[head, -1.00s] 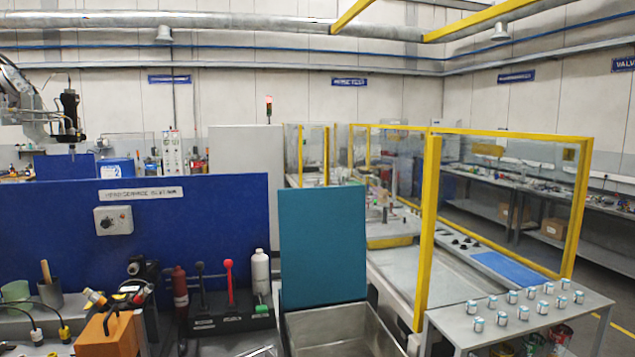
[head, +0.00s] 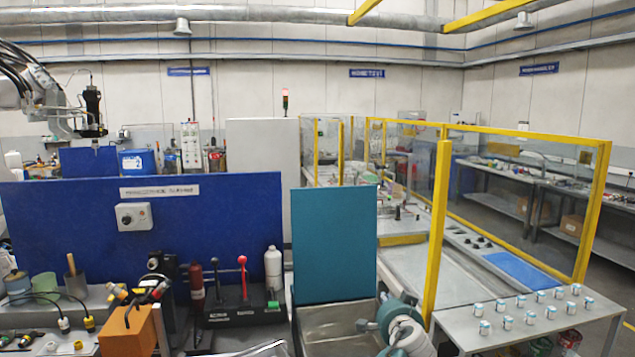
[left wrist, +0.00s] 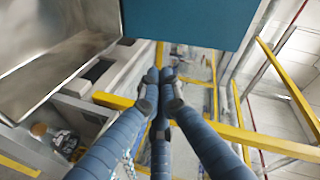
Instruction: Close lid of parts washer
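The parts washer has a teal lid (head: 335,245) standing upright behind its open grey metal basin (head: 325,315) in the head view. In the left wrist view the lid (left wrist: 190,18) fills the top and the basin (left wrist: 50,45) is at upper left. The blue fingers of the left gripper (left wrist: 160,78) converge with their tips together, holding nothing visible. My right gripper is not in view.
A metal table (head: 530,322) with several small cans stands to the right. A yellow-framed guard (head: 436,235) is behind it. Left of the washer are a lever box (head: 240,313), a white bottle (head: 273,268) and an orange box (head: 127,333).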

